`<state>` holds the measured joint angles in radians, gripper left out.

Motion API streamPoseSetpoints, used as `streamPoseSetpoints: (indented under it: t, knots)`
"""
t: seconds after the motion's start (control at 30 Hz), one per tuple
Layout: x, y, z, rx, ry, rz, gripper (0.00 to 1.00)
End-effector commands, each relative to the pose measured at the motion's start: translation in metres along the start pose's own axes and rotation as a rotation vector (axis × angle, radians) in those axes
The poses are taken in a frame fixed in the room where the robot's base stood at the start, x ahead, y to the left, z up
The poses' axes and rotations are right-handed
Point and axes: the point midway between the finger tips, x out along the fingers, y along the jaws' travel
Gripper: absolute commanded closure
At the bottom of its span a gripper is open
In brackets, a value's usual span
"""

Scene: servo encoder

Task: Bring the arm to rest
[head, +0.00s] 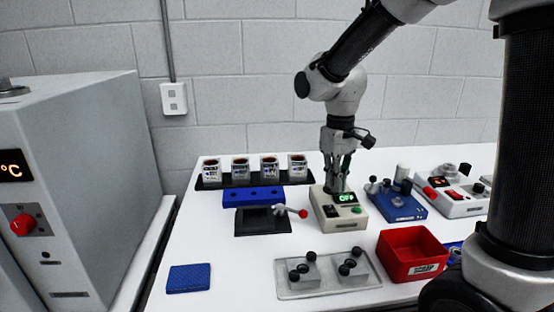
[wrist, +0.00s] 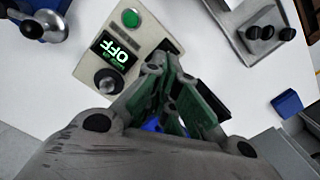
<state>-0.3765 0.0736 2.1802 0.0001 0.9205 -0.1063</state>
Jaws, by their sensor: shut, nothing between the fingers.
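My gripper (head: 337,188) points straight down at the end of my arm, over or just behind a beige control box (head: 328,213). Its fingers are shut and empty. The box has a lit display reading OFF in green, a green button and a dark switch. In the wrist view my gripper (wrist: 158,65) covers one edge of the box (wrist: 100,83). The display, green button and a dark round control are clear of the fingers. I cannot tell whether the fingertips touch the box.
Close to my gripper stand a blue device (head: 397,206) at right and a dark lever fixture (head: 262,221) at left. A red bin (head: 412,254), a grey plate with black knobs (head: 292,291) and a blue pad (head: 189,279) lie in front. Several cups stand on a black rack (head: 222,184).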

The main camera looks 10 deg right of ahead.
Motion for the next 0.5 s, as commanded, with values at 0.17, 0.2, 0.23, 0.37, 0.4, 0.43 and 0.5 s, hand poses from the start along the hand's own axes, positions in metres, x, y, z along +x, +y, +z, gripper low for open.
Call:
streamPoseSetpoints:
  t: [0.17,0.2,0.23,0.37,0.4,0.43,0.5]
  knots:
    - [-0.014,0.007,0.061,0.097,0.010,-0.001,1.00]
    - [-0.021,0.011,0.076,0.126,0.027,0.000,1.00]
    - [-0.026,0.014,0.088,0.151,0.044,0.002,1.00]
    - [-0.046,0.025,0.142,0.260,0.134,0.012,1.00]
    - [-0.051,0.028,0.158,0.294,0.166,0.017,1.00]
    - [-0.054,0.030,0.169,0.318,0.190,0.022,1.00]
    - [-0.061,0.033,0.191,0.365,0.246,0.034,1.00]
